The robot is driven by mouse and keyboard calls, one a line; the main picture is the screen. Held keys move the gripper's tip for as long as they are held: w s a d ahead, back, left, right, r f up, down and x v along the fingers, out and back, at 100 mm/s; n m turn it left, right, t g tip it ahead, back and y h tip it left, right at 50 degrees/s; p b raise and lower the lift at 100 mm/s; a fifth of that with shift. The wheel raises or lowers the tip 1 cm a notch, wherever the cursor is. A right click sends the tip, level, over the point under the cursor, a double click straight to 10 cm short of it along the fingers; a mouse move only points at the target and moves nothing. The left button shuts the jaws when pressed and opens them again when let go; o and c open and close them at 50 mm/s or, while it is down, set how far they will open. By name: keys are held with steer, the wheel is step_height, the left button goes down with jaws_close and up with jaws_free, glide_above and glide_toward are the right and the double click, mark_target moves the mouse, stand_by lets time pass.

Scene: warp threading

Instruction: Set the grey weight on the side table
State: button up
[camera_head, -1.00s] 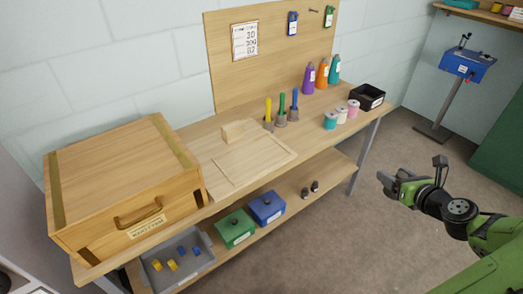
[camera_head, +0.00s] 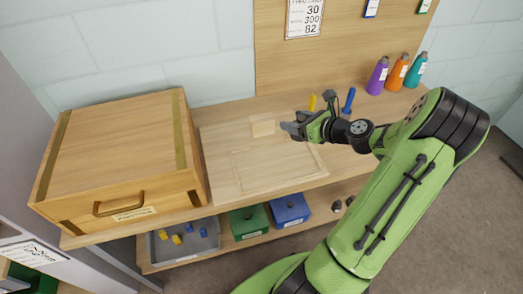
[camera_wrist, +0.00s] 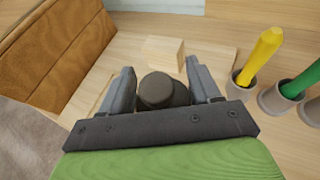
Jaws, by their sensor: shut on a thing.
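My gripper (camera_head: 292,130) is over the back part of the workbench, near a small pale wooden block (camera_head: 262,126). In the wrist view my gripper (camera_wrist: 160,88) is shut on a dark grey, rounded weight (camera_wrist: 158,90) held between its fingers. The pale block (camera_wrist: 163,53) shows just beyond it. The weight is hard to make out in the head view. Two small dark weights (camera_head: 336,206) stand on the lower shelf. I cannot pick out a side table in these views.
A wooden chest (camera_head: 115,150) fills the bench's left end. A flat wooden board (camera_head: 250,172) lies mid-bench. Yellow (camera_wrist: 262,50) and green (camera_wrist: 300,80) handled tools stand in grey cups at right. Bottles (camera_head: 377,76) stand at the back right. Bins (camera_head: 290,208) sit below.

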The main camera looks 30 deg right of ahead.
steer(key=f+b, duration=0.2)
steer(key=f, duration=0.3)
steer(key=f+b, duration=0.2)
steer(key=f, duration=0.3)
steer(key=shift+s+a+b, duration=0.1)
steer(key=shift+a+b, duration=0.1)
steer(key=shift+b, duration=0.1)
steer(key=shift+r, duration=0.2)
steer(key=shift+f, duration=0.1)
steer(key=o, duration=1.5)
steer(key=shift+f, duration=0.1)
